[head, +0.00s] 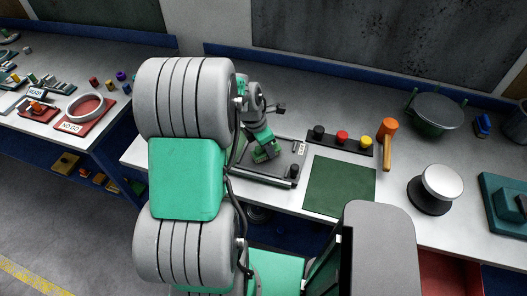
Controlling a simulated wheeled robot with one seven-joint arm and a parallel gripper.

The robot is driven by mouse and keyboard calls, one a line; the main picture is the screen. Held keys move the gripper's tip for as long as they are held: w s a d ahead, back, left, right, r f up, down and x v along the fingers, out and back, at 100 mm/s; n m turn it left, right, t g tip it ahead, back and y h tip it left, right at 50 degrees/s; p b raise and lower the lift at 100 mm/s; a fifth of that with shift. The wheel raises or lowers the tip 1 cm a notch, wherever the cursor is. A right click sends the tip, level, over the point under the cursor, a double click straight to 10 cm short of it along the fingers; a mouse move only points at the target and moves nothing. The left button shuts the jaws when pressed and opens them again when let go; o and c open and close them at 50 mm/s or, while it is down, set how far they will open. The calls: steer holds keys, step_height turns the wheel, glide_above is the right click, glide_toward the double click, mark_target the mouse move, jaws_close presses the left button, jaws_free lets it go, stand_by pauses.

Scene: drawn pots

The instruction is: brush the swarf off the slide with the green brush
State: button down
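A dark grey slide fixture (287,163) sits on the white bench, left of a green mat. My arm crosses in front and hides its left part. My gripper (259,135) is above the fixture's left part, pointing down. A small green piece (267,153) shows right at the gripper's end, low over or touching the plate. It looks like the green brush, but it is too small to be sure, and I cannot make out the fingers. I cannot make out swarf on the slide at this size.
The green mat (340,186) is bare. Behind it a dark rack (357,148) carries black, red and yellow knobs. An orange-headed mallet (387,130), a round grey-topped stand (443,182), a dark green bowl (436,113) and a blue item (482,125) stand to the right.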

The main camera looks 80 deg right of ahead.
steer(key=shift+s+d, duration=0.2)
steer(key=shift+d, duration=2.25)
steer(key=shift+d+r+p, duration=0.15)
steer(key=shift+r+p, duration=0.15)
steer(key=shift+r, duration=0.05)
steer(key=shift+w+a+f, duration=0.1)
steer(key=shift+a, duration=1.2)
steer(key=shift+w+a+f, duration=0.1)
steer(key=shift+w+a, duration=0.05)
steer(key=shift+a, duration=1.1)
steer(key=shift+w+a+f, duration=0.1)
steer(key=shift+a, duration=1.2)
steer(key=shift+a+f, duration=0.25)
steer(key=shift+a, duration=0.2)
step_height(320, 180, up, 6)
steer(key=shift+r, duration=0.2)
steer(key=shift+d, duration=0.15)
step_height(320, 180, up, 3)
